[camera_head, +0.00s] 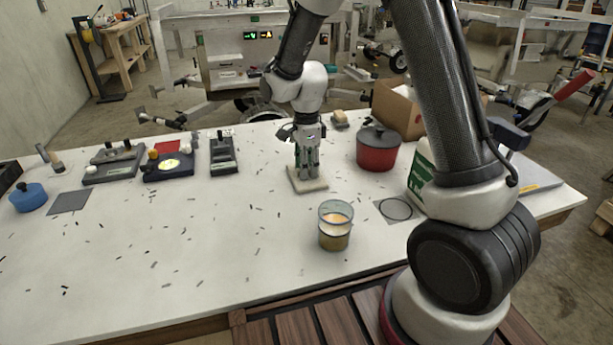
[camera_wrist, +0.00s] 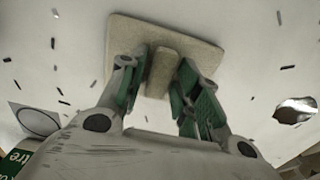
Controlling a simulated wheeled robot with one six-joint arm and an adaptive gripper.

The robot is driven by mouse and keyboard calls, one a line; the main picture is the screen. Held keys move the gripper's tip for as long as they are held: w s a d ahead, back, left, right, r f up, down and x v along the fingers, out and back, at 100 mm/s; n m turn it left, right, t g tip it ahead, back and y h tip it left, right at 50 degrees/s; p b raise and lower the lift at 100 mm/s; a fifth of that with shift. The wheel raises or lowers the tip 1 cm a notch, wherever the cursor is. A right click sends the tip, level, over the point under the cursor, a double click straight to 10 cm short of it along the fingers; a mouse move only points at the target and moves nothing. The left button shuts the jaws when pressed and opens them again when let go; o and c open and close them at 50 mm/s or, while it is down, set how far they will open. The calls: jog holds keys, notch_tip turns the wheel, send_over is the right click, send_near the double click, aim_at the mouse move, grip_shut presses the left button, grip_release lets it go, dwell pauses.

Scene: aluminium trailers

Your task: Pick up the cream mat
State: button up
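The cream mat (camera_head: 308,185) is a small flat square slab lying on the white table, near the table's middle. In the wrist view the mat (camera_wrist: 205,52) carries a raised block-like grip (camera_wrist: 162,70) at its centre. My gripper (camera_head: 307,172) points straight down over the mat. In the wrist view its green-padded fingers (camera_wrist: 160,85) stand apart on either side of the raised grip. A small gap shows on the right side; contact on the left cannot be made out. The mat appears flat on the table.
A glass with orange-brown contents (camera_head: 335,228) stands in front of the mat. A red pot (camera_head: 378,148) and a cardboard box (camera_head: 398,110) are at the right. Scales and dark devices (camera_head: 168,166) and a blue container (camera_head: 28,197) are at the left. Small dark bits litter the white table (camera_head: 200,270).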

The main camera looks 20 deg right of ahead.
grip_shut()
